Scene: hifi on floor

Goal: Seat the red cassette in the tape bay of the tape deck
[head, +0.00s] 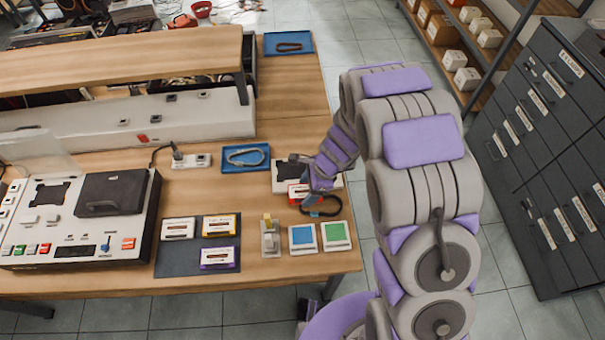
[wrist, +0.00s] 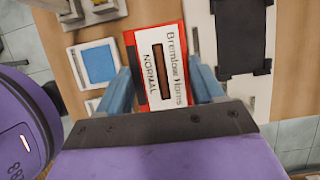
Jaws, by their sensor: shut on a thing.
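My gripper (wrist: 161,72) is shut on the red cassette (wrist: 176,40), which has a white label reading "NORMAL"; its blue fingers press the two long sides. In the head view my gripper (head: 306,199) is at the right part of the table, and the cassette (head: 295,190) shows partly, beside a white plate. I cannot tell whether the cassette touches the surface below. The tape deck (head: 75,222) stands at the left, well away from my gripper. Its clear lid (head: 36,150) is raised over a dark tape bay (head: 48,192), which looks empty.
A white plate with a black recess (head: 292,173) lies beside my gripper. A dark mat (head: 178,256) holds several cassettes between deck and gripper.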

